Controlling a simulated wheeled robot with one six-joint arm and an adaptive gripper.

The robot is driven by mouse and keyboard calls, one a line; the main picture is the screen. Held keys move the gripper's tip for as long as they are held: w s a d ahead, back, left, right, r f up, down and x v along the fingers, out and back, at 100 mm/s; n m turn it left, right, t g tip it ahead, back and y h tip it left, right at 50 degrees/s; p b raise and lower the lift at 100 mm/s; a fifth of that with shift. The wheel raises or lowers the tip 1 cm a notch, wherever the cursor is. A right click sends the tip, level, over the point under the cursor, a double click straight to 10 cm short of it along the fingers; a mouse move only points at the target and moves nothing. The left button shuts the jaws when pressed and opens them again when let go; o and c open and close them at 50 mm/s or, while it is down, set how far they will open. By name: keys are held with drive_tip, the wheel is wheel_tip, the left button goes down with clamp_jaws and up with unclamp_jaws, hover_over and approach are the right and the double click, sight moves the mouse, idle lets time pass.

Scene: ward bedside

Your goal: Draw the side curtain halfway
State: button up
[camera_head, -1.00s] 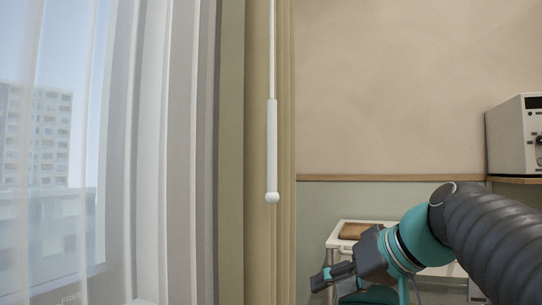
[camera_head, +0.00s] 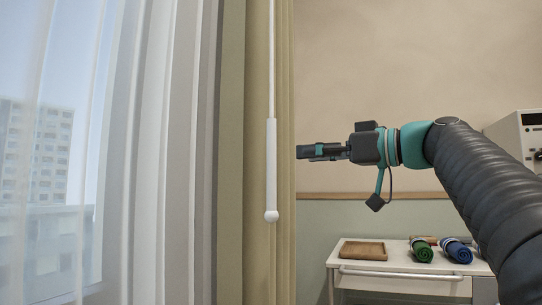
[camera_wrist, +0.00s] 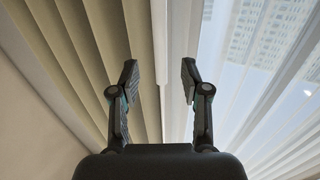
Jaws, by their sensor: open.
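The white curtain wand (camera_head: 271,165) hangs straight down, with a thick grip and a ball at its lower end. It hangs in front of the olive-beige side curtain (camera_head: 257,70), whose folds are bunched beside the window. My gripper (camera_head: 300,152) is just right of the wand in the head view, level with its grip and pointing left, with a small gap between in the picture. In the wrist view my gripper (camera_wrist: 158,76) is open. Beige curtain folds (camera_wrist: 90,40) lie left of its fingers, and a pale vertical strip shows between them; I cannot tell whether it is the wand.
Sheer white curtain folds (camera_head: 150,150) cover the window at the left. A white trolley (camera_head: 400,268) at the lower right bears a wooden tray (camera_head: 363,251), a green roll (camera_head: 422,250) and a blue roll (camera_head: 456,251). A white device (camera_head: 520,140) stands at the right edge.

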drive_tip(key=p+x, duration=0.1)
drive_tip(key=x, duration=0.8)
drive_tip(key=shift+w+a, duration=0.2)
drive_tip(key=shift+a, duration=0.1)
clamp_jaws()
